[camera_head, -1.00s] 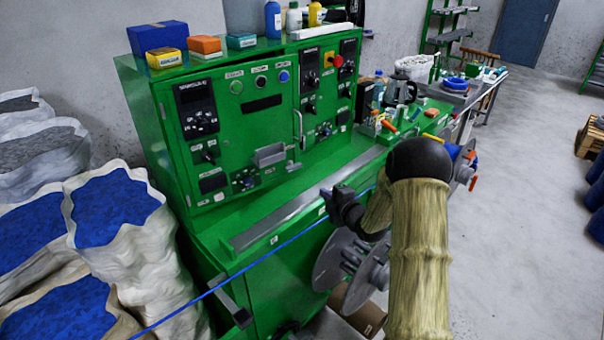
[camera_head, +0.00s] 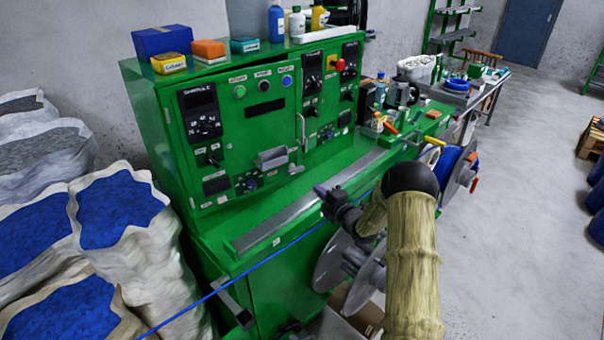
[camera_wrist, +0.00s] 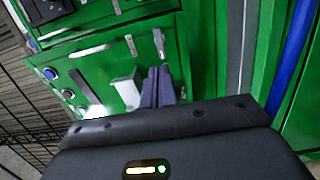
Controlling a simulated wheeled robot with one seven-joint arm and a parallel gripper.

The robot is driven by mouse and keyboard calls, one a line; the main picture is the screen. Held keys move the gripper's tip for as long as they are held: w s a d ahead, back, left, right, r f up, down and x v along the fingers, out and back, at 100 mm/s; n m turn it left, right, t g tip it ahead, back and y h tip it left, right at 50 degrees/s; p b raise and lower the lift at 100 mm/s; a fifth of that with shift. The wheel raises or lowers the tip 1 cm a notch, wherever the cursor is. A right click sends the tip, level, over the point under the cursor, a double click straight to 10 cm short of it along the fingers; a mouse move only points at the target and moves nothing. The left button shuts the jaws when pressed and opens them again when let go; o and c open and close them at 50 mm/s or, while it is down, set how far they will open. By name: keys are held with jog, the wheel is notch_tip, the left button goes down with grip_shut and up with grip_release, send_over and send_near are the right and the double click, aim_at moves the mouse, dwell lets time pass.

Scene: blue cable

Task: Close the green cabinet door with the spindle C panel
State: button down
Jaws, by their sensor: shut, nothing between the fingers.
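The green cabinet door (camera_head: 222,132) on the left of the console carries a black dial panel (camera_head: 200,111); its lettering is too small to read surely. The door seems slightly ajar, with a thin dark gap along its top, though I cannot tell how wide. A grey box-shaped part (camera_head: 271,158) sticks out low on it. A slim upright handle (camera_head: 301,132) shows near its right edge.
Boxes (camera_head: 162,39) and bottles (camera_head: 276,22) stand on the console top. A grey strip (camera_head: 300,205) runs along the ledge below the door. A blue cable (camera_head: 265,262) crosses in front of the console. White sacks (camera_head: 110,215) crowd the left; open floor lies right.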

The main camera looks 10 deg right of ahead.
jog(key=p, duration=0.4)
send_near(299, 171)
jog(key=x, duration=0.4)
jog(key=shift+w+a+r, duration=0.2)
jog(key=shift+w+a, duration=0.05)
jog(key=shift+p+x, duration=0.3)
jog(key=shift+x, duration=0.85)
jog(key=shift+f, duration=0.15)
jog(key=shift+w, duration=0.1)
